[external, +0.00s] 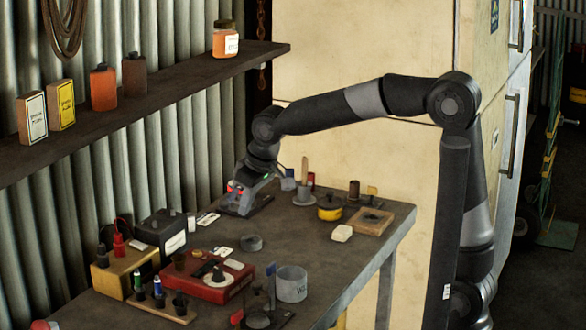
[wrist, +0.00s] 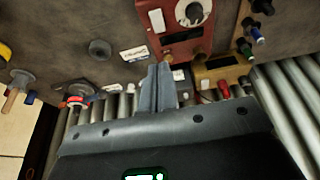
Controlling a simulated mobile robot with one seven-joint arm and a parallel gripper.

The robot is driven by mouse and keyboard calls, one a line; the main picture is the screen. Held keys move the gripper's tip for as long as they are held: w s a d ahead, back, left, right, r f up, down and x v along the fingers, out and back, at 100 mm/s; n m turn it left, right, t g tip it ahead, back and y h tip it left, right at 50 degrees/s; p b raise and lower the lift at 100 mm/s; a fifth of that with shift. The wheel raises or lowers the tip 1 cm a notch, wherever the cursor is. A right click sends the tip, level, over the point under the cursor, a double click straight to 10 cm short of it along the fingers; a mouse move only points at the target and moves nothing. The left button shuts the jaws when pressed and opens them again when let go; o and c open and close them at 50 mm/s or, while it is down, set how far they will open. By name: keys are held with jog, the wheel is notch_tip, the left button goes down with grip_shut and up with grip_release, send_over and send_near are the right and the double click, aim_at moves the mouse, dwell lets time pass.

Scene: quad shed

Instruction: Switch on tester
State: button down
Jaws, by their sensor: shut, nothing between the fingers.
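A red box (external: 210,290) with a white round dial lies near the front of the bench and looks like the tester. In the wrist view the red box (wrist: 172,20) shows its dial, a dark display window, and brass-coloured knobs near its lower edge. My gripper (external: 232,212) is over the bench near the corrugated wall, behind and apart from the red box. In the wrist view my gripper (wrist: 157,70) has its fingers together with nothing between them, and the tips appear just below the red box's edge. I cannot tell their height above it.
A yellow box (external: 112,281) with red and black plugs stands left of the red box, and a black box (external: 153,231) behind it. A grey mug (external: 292,285) stands on the right. A yellow tin (external: 330,209) and wooden tray (external: 370,221) are farther back. A shelf (external: 190,85) overhangs the left.

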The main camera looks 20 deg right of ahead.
aim_at(231, 261)
jog(key=shift+w+a, duration=0.1)
dwell(0.3)
jog(key=x, duration=1.4)
jog(key=shift+s, duration=0.2)
jog(key=shift+w+f, duration=0.15)
jog(key=shift+f, duration=0.1)
jog(key=shift+d, duration=0.2)
jog(key=shift+s+d, duration=0.5)
jog(key=shift+s, duration=0.15)
jog(key=shift+r, duration=0.1)
